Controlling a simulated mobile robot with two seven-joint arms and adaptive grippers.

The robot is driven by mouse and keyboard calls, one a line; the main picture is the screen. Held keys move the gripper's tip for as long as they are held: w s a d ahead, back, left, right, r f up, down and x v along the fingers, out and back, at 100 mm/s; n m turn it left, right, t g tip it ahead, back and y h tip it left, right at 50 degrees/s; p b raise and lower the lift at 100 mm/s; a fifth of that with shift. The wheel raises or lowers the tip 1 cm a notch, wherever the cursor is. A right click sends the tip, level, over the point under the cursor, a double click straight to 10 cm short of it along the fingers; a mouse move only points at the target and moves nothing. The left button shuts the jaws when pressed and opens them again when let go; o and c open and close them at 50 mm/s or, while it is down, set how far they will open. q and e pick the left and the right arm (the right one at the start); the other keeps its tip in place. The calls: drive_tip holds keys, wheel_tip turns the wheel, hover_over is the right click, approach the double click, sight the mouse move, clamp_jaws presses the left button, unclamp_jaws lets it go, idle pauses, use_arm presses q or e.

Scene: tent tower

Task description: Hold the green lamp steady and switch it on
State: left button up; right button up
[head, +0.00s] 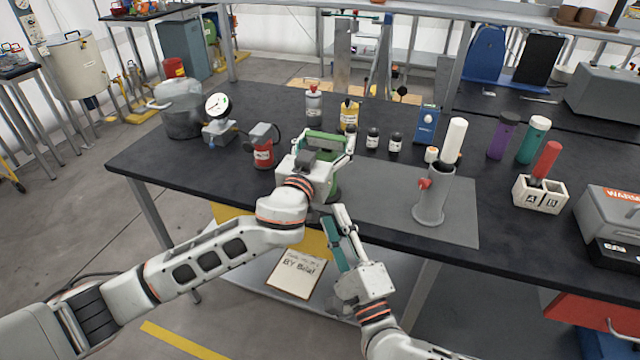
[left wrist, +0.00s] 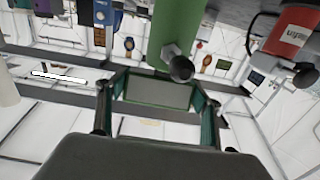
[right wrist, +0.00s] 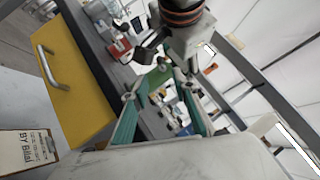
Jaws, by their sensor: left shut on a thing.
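The green lamp (head: 334,188) stands on the grey mat (head: 385,180) near the table's front edge, mostly hidden behind my left gripper. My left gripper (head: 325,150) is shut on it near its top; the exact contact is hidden. In the left wrist view the lamp's green body (left wrist: 178,30) shows at the fingertips, with a dark round knob (left wrist: 181,68) sticking out. My right gripper (head: 338,220) is open and empty at the table's front edge, just below the lamp. In the right wrist view a green part of the lamp (right wrist: 154,80) shows between the spread fingers.
A grey tube with a red knob (head: 431,205) stands to the right on the mat. Several bottles and a blue box (head: 426,125) stand behind. The mat between lamp and tube is clear.

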drive_tip(key=x, duration=0.9)
drive_tip(key=shift+w+a+r, duration=0.1)
drive_tip(key=shift+w+a, duration=0.05)
drive_tip(key=shift+w, duration=0.2)
clamp_jaws()
